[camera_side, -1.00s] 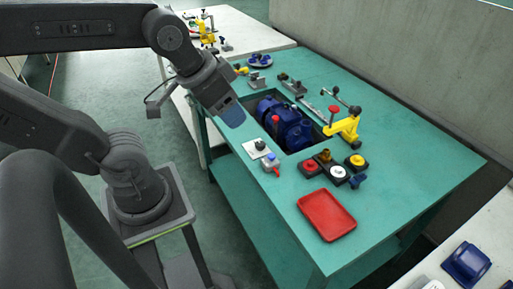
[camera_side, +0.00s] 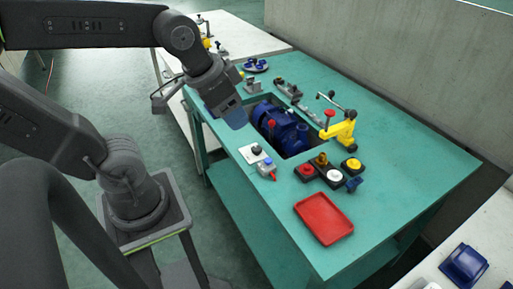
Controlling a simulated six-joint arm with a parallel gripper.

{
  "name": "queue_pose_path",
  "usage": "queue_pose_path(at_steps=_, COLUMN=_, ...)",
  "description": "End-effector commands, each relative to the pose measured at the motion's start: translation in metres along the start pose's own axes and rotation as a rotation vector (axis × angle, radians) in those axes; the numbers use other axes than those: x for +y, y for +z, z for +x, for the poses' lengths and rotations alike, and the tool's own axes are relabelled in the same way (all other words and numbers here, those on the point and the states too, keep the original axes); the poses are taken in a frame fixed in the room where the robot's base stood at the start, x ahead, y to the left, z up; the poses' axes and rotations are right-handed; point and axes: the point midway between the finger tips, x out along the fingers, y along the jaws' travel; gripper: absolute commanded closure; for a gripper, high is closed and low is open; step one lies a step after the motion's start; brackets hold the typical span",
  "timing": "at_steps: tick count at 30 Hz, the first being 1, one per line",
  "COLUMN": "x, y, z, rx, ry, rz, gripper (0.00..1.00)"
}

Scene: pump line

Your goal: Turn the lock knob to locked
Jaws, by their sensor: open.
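A small dark knob on a light plate (camera_side: 256,150) sits near the front left edge of the green bench; it looks like the lock knob, but its markings are too small to read. My gripper (camera_side: 236,119) has blue fingertips pointing down and to the right. It is open and empty, above and to the left of the knob plate, apart from it. The gap between the fingers is hard to see from this side.
A blue pump (camera_side: 280,125) sits in a bench cutout beside my gripper. A button row (camera_side: 322,170), yellow clamp (camera_side: 340,131) and red tray (camera_side: 324,218) lie to the right.

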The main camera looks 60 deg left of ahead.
Motion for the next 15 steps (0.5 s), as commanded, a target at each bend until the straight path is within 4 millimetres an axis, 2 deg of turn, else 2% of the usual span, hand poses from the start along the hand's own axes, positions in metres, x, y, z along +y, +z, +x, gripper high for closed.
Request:
queue_pose_path(at_steps=5, x=-0.032, y=-0.035, z=0.037, rx=-0.125, ry=-0.01, rz=0.168, gripper=0.4)
queue_pose_path(at_steps=9, x=-0.065, y=-0.056, z=0.075, rx=-0.221, ry=0.014, rz=0.317, gripper=0.4)
queue_pose_path(at_steps=15, x=-0.117, y=-0.068, z=0.14, rx=-0.337, ry=0.094, rz=0.517, gripper=0.4)
